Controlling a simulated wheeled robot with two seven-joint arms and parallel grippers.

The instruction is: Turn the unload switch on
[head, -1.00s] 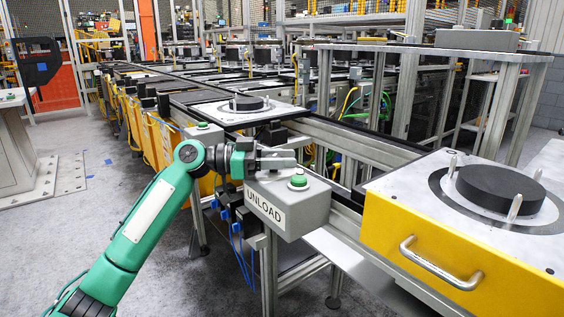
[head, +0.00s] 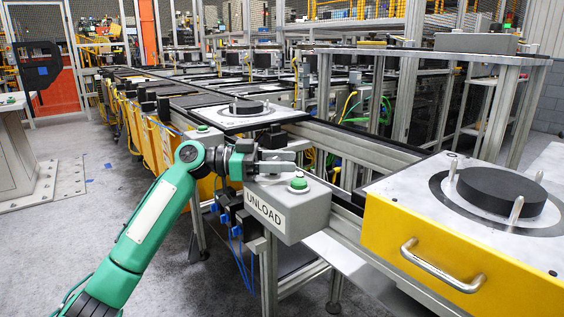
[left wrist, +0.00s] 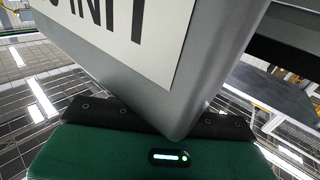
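The unload switch is a green round button (head: 298,183) on top of a grey box (head: 305,213) with a white UNLOAD label (head: 264,213). My left gripper (head: 290,161) is just behind and left of the button in the head view, close above the box. A gap to the button shows; I cannot tell whether the fingers touch the box. Its fingers look dark and grey, and their opening is unclear. In the left wrist view the grey box (left wrist: 215,70) and part of its label (left wrist: 130,30) fill the top; the fingertips are hidden. My right gripper is not in view.
A yellow-fronted pallet (head: 440,262) with a metal handle and a black disc (head: 500,190) stands at right. Another pallet (head: 240,112) sits on the conveyor behind the gripper. A second grey box with a green button (head: 202,128) is further back. Floor is free at left.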

